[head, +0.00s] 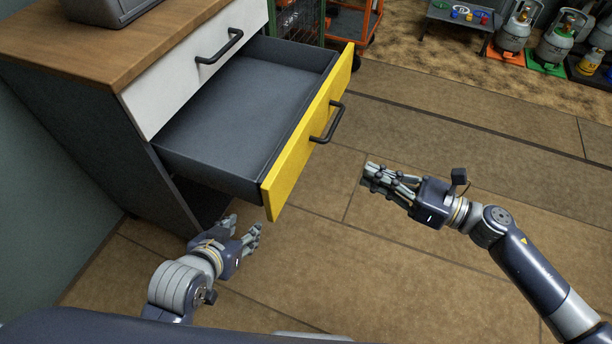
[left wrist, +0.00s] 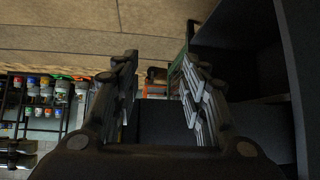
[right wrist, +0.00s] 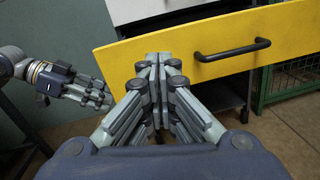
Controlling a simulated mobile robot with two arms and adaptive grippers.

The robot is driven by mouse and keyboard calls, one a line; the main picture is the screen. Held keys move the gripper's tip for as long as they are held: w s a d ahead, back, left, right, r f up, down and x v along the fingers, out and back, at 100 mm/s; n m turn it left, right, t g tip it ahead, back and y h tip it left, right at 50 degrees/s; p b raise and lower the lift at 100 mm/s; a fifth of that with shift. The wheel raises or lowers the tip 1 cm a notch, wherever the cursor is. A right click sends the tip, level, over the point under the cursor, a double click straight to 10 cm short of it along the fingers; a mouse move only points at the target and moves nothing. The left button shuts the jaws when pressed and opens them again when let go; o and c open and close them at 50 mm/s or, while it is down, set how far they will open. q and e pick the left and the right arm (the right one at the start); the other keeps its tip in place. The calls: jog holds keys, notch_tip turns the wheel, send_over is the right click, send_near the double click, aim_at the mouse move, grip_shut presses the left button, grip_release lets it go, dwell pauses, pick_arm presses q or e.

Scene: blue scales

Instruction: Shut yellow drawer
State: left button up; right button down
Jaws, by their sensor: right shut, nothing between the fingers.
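The yellow drawer (head: 290,165) is pulled well out of the cabinet and looks empty inside. Its yellow front carries a black bar handle (head: 327,122). My right gripper (head: 368,179) is shut and empty, in front of the yellow front and apart from it. In the right wrist view its closed fingers (right wrist: 152,62) point at the front, left of the handle (right wrist: 232,50). My left gripper (head: 246,226) is open and empty, low beside the near end of the drawer. In the left wrist view its fingers (left wrist: 160,75) are spread apart.
The cabinet (head: 150,75) has a wooden top and a white drawer (head: 195,65), closed, above the yellow one. A green mesh crate (head: 297,18) and an orange cart (head: 360,22) stand behind. Gas cylinders (head: 555,42) stand at the back right. The floor before the drawer is clear.

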jog(key=s+a+n+g, duration=0.1)
jog(key=s+n+g, duration=0.1)
jog(key=n, duration=0.1)
send_near(290, 159)
jog(key=shift+y, duration=0.3)
jog(key=x, duration=0.6)
jog(key=shift+w+f, duration=0.1)
jog(key=shift+f, duration=0.25)
jog(key=shift+w+a, duration=0.15)
jog(key=shift+a, duration=0.3)
pick_arm(q)
jog(key=shift+s+a+r+g, duration=0.1)
jog(key=shift+s+a+g, duration=0.05)
jog(key=shift+s, duration=0.25)
jog(key=shift+s+a+r+g, duration=0.1)
jog(key=shift+s+g, duration=0.05)
jog(key=shift+s, duration=0.2)
